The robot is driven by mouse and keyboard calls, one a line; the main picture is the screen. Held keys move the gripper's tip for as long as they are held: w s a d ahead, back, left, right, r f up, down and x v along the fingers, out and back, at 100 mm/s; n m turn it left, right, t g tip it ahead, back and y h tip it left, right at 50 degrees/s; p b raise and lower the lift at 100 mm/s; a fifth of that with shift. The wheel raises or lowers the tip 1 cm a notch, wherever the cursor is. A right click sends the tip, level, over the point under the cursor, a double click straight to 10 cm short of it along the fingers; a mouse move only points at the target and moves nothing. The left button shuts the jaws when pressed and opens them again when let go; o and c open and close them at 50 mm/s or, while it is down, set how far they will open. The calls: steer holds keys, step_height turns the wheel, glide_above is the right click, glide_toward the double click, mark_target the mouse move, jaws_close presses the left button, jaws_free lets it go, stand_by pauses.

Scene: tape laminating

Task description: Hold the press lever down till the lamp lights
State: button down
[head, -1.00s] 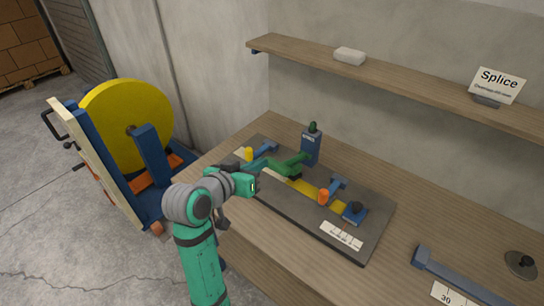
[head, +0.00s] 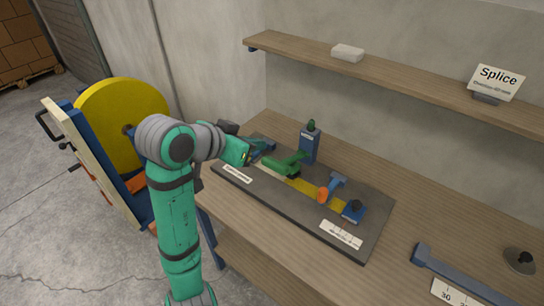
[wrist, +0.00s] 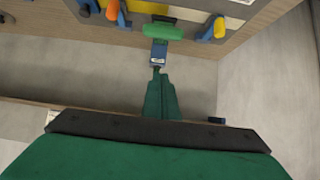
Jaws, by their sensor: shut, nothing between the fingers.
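The green press lever (head: 288,165) reaches out from a blue post (head: 310,147) over the yellow strip (head: 300,186) on the dark base plate. The lamp (head: 311,125) on top of the post is dark green and looks unlit. My gripper (head: 259,149) is shut and empty, left of the lever and above the plate's far left part. In the wrist view my shut fingers (wrist: 160,92) point towards the post (wrist: 158,53), with the lever (wrist: 162,31) beyond it. I see no contact with the lever; the exact gap is hard to tell.
The base plate (head: 300,219) carries an orange knob (head: 322,194), a blue clamp (head: 338,181) and a blue block with a black knob (head: 353,211). A shelf (head: 400,68) hangs behind. A yellow reel (head: 112,112) stands at left.

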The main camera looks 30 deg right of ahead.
steer(key=shift+d+f, duration=0.1)
steer(key=shift+d, duration=0.05)
glide_above(272, 167)
steer(key=d, duration=0.1)
steer(key=f, duration=0.5)
steer(key=shift+w+f, duration=0.25)
steer(key=f, duration=0.3)
steer(key=shift+s+a, duration=0.1)
steer(key=shift+a, duration=0.3)
steer(key=shift+s+a+f, duration=0.1)
steer(key=shift+f, duration=0.4)
